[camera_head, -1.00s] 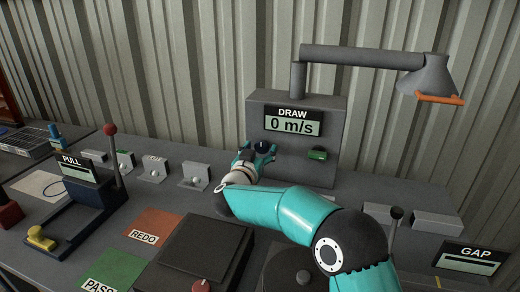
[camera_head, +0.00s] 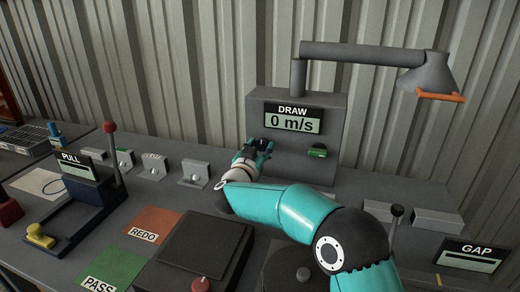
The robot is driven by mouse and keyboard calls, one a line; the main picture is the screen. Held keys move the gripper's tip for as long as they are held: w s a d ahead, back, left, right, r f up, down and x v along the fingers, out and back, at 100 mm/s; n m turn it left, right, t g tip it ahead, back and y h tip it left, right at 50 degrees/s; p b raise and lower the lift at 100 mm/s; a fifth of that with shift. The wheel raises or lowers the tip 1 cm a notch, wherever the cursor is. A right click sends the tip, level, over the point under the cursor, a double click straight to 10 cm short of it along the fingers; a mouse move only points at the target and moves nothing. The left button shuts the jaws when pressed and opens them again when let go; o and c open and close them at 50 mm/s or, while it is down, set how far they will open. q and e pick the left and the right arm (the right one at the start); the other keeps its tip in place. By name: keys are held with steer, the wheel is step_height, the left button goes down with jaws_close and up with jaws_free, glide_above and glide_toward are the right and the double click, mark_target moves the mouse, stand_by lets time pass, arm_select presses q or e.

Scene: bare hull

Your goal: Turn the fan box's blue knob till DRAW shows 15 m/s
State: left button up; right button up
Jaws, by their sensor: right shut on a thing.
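The grey fan box (camera_head: 325,165) stands at the back of the bench, with a duct and hood above it. Its DRAW display (camera_head: 293,118) reads 0 m/s. A green switch (camera_head: 317,151) is on its front at the right. The blue knob (camera_head: 263,144) is on the front at the left, mostly hidden by my right gripper, with only a dark blue bit showing. My right gripper (camera_head: 263,147), on the teal arm, is at the box front and shut on the knob. My left gripper is not in view.
The PULL stand (camera_head: 75,167) with a red-tipped lever is at the left. REDO (camera_head: 150,228) and PASS (camera_head: 110,272) pads and a dark plate (camera_head: 205,245) lie in front. The GAP display (camera_head: 470,255) is at the right. Small grey brackets (camera_head: 194,174) stand along the back.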

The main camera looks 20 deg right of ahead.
steer(key=m+b, duration=0.2)
steer(key=m, duration=0.1)
steer(key=shift+f, duration=0.1)
steer(key=shift+d+m+b, duration=0.1)
steer(key=shift+m+b, duration=0.45)
steer(key=shift+m, duration=0.95)
steer(key=o, duration=1.1)
steer(key=shift+s, duration=0.1)
steer(key=v, duration=0.7)
steer(key=shift+s+a, duration=0.15)
steer(key=shift+a, duration=0.05)
